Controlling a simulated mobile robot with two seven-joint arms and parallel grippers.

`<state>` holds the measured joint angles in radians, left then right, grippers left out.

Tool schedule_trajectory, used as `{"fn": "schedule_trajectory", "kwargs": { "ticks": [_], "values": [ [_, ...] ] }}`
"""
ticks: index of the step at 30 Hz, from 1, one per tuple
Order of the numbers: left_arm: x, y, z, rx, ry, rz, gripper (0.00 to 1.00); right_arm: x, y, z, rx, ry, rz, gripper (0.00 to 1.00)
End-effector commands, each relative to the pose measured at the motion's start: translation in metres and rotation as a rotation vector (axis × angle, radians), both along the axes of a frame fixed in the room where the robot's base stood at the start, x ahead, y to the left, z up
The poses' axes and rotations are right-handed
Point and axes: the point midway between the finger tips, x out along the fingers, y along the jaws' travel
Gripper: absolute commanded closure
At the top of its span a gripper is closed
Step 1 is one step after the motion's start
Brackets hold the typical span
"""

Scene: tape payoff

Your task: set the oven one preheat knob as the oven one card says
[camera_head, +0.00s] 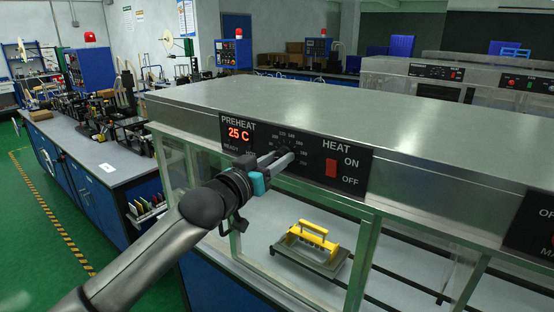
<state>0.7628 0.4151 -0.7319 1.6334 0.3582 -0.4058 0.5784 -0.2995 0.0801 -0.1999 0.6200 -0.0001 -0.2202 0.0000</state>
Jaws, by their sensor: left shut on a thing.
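The preheat knob (286,149) is on the black control panel (262,163) at the front of the steel oven. Small numbers ring its upper side. My left gripper (284,158) is shut on the knob, and its fingers hide most of it, so I cannot tell where the knob points. No oven one card can be made out. My right gripper is not in view.
A red HEAT switch (331,168) with ON and OFF marks is right of the knob. Below, a yellow-handled fixture (313,238) sits inside the oven behind its framed opening. A blue bench (105,160) with equipment stands at the left, beside green floor (35,225).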

Motion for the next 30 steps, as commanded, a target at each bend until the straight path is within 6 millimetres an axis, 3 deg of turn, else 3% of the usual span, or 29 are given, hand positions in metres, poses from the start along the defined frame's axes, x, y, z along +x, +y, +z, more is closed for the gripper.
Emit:
{"fn": "schedule_trajectory", "kwargs": {
  "ticks": [11, 30],
  "values": [
    [0.000, 0.000, 0.000, 0.113, -0.080, 0.000, 1.00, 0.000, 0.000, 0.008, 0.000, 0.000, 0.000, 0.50],
    [0.001, 0.000, 0.000, 0.581, -0.421, 0.000, 1.00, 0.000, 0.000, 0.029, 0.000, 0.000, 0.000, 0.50]
  ]
}}
